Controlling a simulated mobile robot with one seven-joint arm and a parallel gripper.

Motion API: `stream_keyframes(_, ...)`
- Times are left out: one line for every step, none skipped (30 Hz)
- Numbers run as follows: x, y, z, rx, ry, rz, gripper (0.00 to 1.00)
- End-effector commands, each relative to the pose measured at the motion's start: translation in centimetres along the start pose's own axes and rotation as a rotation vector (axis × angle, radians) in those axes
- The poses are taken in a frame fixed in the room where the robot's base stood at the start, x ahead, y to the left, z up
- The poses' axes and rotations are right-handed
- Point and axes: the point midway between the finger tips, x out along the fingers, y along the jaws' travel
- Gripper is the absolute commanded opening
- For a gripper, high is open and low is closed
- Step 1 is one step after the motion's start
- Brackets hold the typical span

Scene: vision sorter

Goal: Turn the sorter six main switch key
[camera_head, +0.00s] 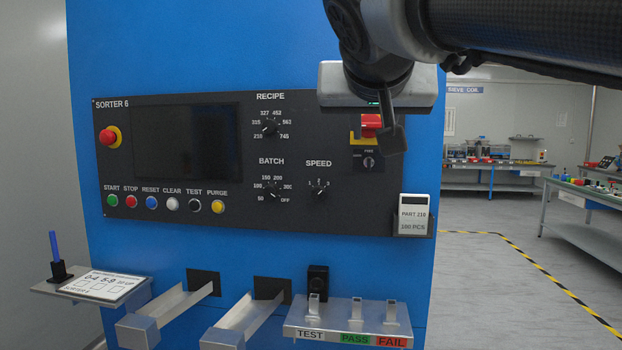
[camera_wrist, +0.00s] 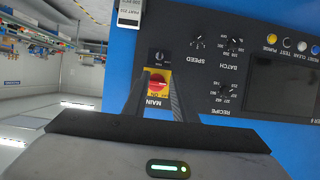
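The main switch is a red knob (camera_head: 371,121) on a yellow plate (camera_head: 356,137) at the right of the black SORTER 6 panel. My gripper (camera_head: 391,140) is in front of it and covers its right part. In the wrist view the red knob (camera_wrist: 158,83) sits on its yellow plate above the label MAIN, upside down. The two dark fingers of my gripper (camera_wrist: 158,72) stand apart, one on each side of the knob. I cannot tell whether they touch it. A small round selector (camera_head: 369,162), also in the wrist view (camera_wrist: 158,56), is just below the switch.
The panel (camera_head: 150,207) carries a red emergency button (camera_head: 108,137), coloured push buttons, dials and a dark screen (camera_head: 187,142). Chutes and a TEST/PASS/FAIL shelf (camera_head: 345,318) stick out below.

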Motion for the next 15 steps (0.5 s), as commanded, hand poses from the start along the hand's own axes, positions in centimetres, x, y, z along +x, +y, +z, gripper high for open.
stream_keyframes(0.5, 0.0, -0.1, 0.000, -0.001, 0.001, 0.25)
stream_keyframes(0.8, 0.0, -0.1, 0.000, -0.002, 0.001, 0.25)
stream_keyframes(1.4, 0.1, 0.0, 0.000, -0.004, 0.002, 0.25)
stream_keyframes(1.9, 0.0, 0.0, 0.000, -0.004, 0.002, 0.25)
stream_keyframes(2.5, 0.0, 0.1, -0.001, -0.005, 0.001, 0.25)
stream_keyframes(3.3, 0.0, 0.1, -0.001, -0.005, 0.001, 0.25)
stream_keyframes(4.0, 0.0, 0.1, -0.001, -0.006, 0.002, 0.25)
stream_keyframes(4.6, 0.0, 0.1, -0.001, -0.006, 0.001, 0.25)
stream_keyframes(5.5, 0.0, 0.1, -0.002, -0.006, 0.001, 0.25)
stream_keyframes(6.2, 0.0, 0.2, -0.002, -0.007, 0.002, 0.25)
stream_keyframes(6.8, 0.0, 0.1, -0.001, -0.006, 0.001, 0.25)
stream_keyframes(7.8, 0.0, 0.1, -0.002, -0.007, 0.002, 0.25)
stream_keyframes(8.4, 0.0, 0.1, -0.001, -0.005, 0.001, 0.25)
stream_keyframes(9.1, 0.0, 0.1, -0.001, -0.006, 0.002, 0.25)
stream_keyframes(9.9, 0.0, 0.1, -0.001, -0.006, 0.002, 0.25)
